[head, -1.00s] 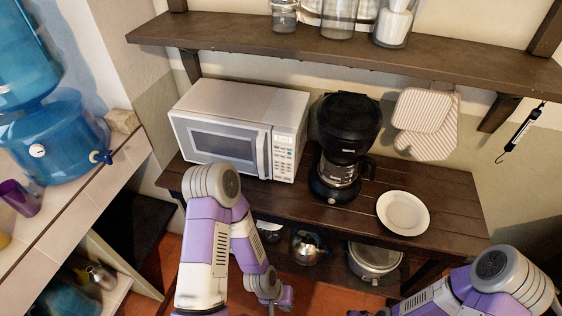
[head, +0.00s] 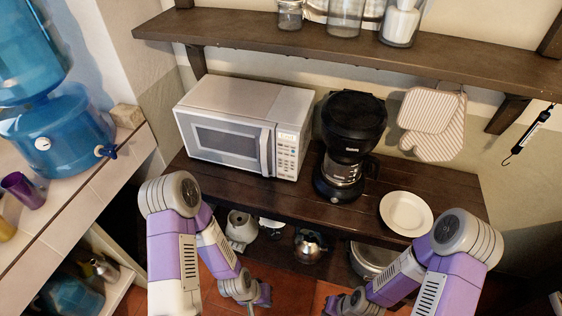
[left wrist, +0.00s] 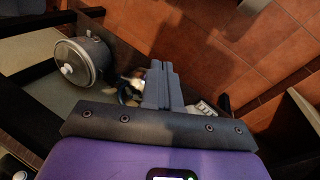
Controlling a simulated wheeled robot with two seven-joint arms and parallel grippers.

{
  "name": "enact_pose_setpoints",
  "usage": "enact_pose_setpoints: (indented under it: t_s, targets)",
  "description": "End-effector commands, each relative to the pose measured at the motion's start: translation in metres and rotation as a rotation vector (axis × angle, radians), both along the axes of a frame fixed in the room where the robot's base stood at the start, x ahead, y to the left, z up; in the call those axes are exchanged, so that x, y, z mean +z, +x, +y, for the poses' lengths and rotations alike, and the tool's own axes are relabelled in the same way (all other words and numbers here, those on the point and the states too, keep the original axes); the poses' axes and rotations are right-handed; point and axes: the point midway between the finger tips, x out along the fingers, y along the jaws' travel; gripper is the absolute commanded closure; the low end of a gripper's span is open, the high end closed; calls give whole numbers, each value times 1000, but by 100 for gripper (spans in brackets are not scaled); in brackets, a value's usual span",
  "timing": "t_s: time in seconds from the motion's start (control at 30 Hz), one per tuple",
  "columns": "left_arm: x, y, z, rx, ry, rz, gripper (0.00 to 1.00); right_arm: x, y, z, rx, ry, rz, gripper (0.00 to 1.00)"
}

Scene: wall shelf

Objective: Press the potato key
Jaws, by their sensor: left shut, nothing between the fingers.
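The white microwave (head: 228,138) stands at the left of the dark wooden table, its door closed. Its key panel (head: 287,155) is at the right of its front; the single keys, the potato key among them, are too small to read. My left gripper (head: 263,296) is low in front of the table, below and apart from the microwave. In the left wrist view its fingers (left wrist: 160,84) are shut together with nothing between them. My right gripper (head: 334,304) is low at the bottom edge; its fingers are too small to judge.
A black coffee maker (head: 349,145) stands right of the microwave, a white plate (head: 406,213) farther right. A wall shelf (head: 340,48) runs above. A kettle (head: 309,245) and a pot (left wrist: 82,62) are on the lower shelf. Tiled floor (left wrist: 240,60) is clear.

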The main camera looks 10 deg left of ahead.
Motion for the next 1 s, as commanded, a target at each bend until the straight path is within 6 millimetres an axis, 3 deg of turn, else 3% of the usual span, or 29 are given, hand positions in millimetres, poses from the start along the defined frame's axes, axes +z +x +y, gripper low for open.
enact_pose_setpoints:
  t_s: [0.17,0.27,0.4,0.5,0.6,0.7,0.83,1.0]
  targets:
    - [-2,54,24,-257,179,-297,100,-18,0,0,0,0,0,100]
    - [18,108,40,-497,374,-571,100,-33,0,0,0,0,0,100]
    - [79,178,46,-828,717,-945,100,-52,0,0,0,0,0,100]
    - [134,211,41,-1004,978,-1159,100,-63,0,0,0,0,0,100]
    - [183,228,33,-1117,1216,-1308,100,-71,0,0,0,0,0,100]
    - [220,234,26,-1176,1400,-1399,100,-76,0,0,0,0,0,100]
    - [246,235,22,-1206,1534,-1448,100,-78,0,0,0,0,0,100]
    - [252,235,21,-1213,1565,-1456,100,-78,0,0,1,0,0,100]
